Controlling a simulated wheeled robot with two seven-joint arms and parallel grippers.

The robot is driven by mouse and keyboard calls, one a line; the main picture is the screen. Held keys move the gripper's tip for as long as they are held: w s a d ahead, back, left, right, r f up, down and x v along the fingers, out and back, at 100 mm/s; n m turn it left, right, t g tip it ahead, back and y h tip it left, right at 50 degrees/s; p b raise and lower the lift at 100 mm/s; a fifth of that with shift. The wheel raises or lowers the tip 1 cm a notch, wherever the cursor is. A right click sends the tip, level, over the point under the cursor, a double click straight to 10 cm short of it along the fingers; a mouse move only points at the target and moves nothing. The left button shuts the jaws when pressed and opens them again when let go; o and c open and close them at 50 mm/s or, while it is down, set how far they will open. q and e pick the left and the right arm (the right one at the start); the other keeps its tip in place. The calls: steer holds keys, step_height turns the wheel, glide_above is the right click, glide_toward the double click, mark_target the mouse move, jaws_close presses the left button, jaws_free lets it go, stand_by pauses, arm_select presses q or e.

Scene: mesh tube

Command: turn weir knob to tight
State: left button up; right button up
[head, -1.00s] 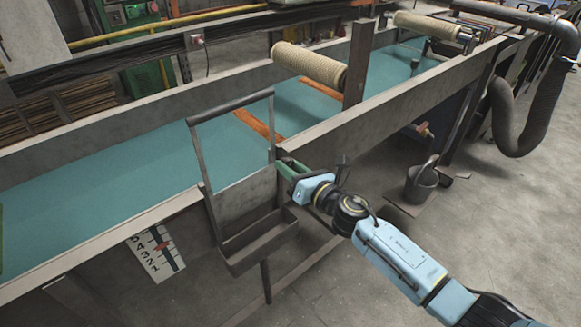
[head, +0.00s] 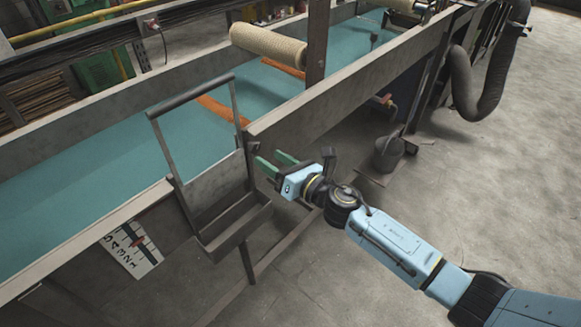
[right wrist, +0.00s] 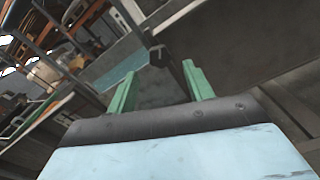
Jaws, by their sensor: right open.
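The weir gate is a grey metal plate (head: 215,190) with an upright frame and a dark top bar, beside the teal channel. A small dark fitting (right wrist: 158,54) shows beyond my fingertips in the right wrist view; I cannot tell whether it is the weir knob. My right gripper (head: 268,160) is open and empty, its green fingers apart just right of the frame and below the channel wall's end. It also shows in the right wrist view (right wrist: 160,75). A numbered scale card (head: 131,248) with a red mark hangs below the channel. My left gripper is out of view.
A grey trough (head: 238,228) projects under the gate, close to my right gripper. The channel wall (head: 350,90) runs to the back right.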

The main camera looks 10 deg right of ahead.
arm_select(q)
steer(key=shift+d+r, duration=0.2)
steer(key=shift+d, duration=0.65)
arm_select(e)
steer(key=v, duration=0.6)
steer(key=shift+s+d, duration=0.2)
steer(key=shift+s, duration=0.05)
